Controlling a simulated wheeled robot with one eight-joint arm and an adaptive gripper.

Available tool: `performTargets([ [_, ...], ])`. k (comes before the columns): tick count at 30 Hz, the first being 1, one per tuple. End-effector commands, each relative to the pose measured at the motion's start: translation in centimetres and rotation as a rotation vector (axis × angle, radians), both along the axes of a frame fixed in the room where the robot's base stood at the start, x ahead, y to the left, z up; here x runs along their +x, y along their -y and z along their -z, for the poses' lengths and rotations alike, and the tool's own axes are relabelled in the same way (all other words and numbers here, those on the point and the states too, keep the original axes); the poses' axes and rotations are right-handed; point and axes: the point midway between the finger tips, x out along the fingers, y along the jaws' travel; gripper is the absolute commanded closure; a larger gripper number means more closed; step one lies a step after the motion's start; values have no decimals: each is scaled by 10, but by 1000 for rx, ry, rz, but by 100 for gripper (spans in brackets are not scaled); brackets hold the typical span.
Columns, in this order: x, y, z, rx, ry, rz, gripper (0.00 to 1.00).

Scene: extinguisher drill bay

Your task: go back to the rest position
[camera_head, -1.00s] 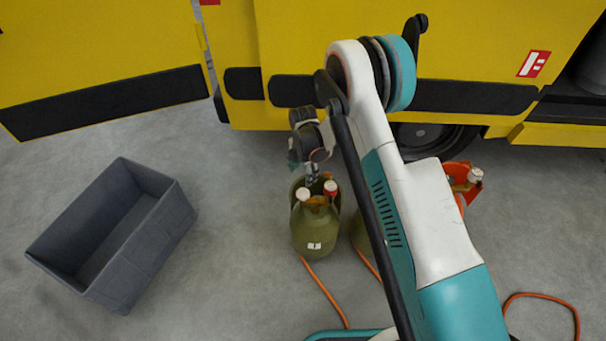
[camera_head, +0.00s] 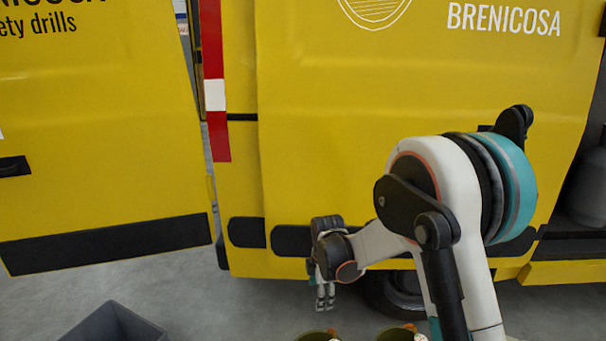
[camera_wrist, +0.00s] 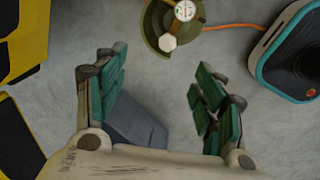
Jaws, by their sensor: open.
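My gripper (camera_head: 325,296) hangs pointing down at the end of my bent arm, in front of the yellow van. It is open, and in the wrist view its two green-padded fingers (camera_wrist: 160,78) stand wide apart with nothing between them. An olive gas cylinder (camera_wrist: 156,38) with a gauge and a pale valve knob is beyond the fingertips in the wrist view, apart from them. In the head view only the tops of two cylinders show at the bottom edge, the left one (camera_head: 316,336) below my gripper and the other (camera_head: 396,334) to its right.
The yellow van (camera_head: 330,130) fills the back, with an open door panel (camera_head: 100,130) at the left. A grey bin (camera_head: 90,325) stands on the floor at the lower left. An orange hose (camera_wrist: 232,27) runs from the cylinder. Grey floor lies clear between bin and cylinders.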

Motion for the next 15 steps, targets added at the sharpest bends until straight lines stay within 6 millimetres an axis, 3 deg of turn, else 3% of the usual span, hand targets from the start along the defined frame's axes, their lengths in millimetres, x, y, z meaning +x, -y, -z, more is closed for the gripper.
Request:
performTargets([
  [1, -6, 8, -20, 9, 12, 54, 36],
  [6, -28, 28, -77, 51, 58, 247, 36],
  [15, -81, 65, -159, 142, 135, 586, 36],
])
